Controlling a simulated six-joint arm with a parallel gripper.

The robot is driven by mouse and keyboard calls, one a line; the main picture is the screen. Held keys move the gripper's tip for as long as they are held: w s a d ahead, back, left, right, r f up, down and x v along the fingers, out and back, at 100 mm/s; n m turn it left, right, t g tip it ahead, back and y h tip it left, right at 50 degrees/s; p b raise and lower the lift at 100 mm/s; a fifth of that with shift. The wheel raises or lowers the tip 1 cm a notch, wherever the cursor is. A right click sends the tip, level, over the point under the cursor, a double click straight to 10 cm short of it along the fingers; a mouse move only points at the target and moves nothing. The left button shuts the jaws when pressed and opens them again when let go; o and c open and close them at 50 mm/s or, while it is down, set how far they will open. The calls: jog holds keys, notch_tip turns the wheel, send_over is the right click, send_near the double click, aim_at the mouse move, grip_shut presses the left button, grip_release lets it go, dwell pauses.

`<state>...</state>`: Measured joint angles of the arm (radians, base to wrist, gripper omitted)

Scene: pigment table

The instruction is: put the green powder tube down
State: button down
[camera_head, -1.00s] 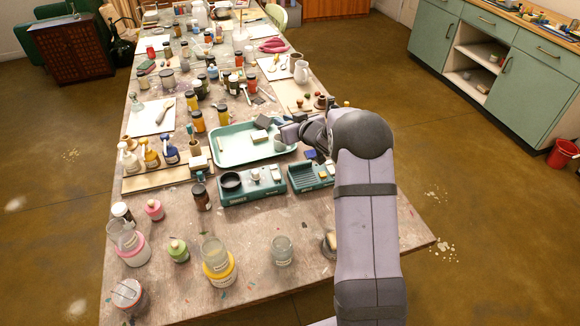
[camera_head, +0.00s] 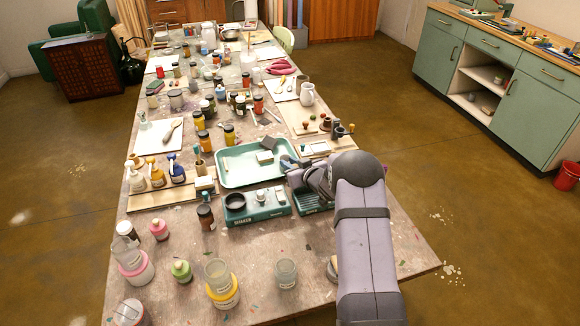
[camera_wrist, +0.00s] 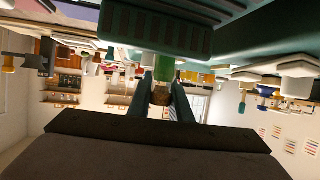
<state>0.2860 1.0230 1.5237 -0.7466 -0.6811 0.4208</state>
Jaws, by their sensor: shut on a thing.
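In the wrist view, which is upside down, my gripper (camera_wrist: 172,98) is shut on the green powder tube (camera_wrist: 165,68). The tube's brown cork-like end (camera_wrist: 160,96) sits between the two fingers. The green body points toward the ridged teal block (camera_wrist: 155,32), very close to it; I cannot tell whether they touch. In the head view my gripper (camera_head: 289,168) is by the right edge of the pale teal tray (camera_head: 228,184), just behind the ridged teal rack (camera_head: 312,205). The tube is hidden there by my arm.
The teal shaker (camera_head: 258,212) stands directly left of the rack. A wooden board (camera_head: 150,200) with pump bottles is further left. A clear glass jar (camera_head: 287,274) and a yellow-based jar (camera_head: 222,289) stand in front. The table's right front is largely clear.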

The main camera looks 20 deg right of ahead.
jog(key=shift+f, duration=0.65)
jog(key=shift+f, duration=0.15)
jog(key=shift+f, duration=0.1)
jog(key=c, duration=1.6)
grip_release()
jog(key=shift+r, duration=0.2)
jog(key=shift+r, duration=0.15)
jog(key=b+v, duration=0.1)
jog(key=v, duration=1.1)
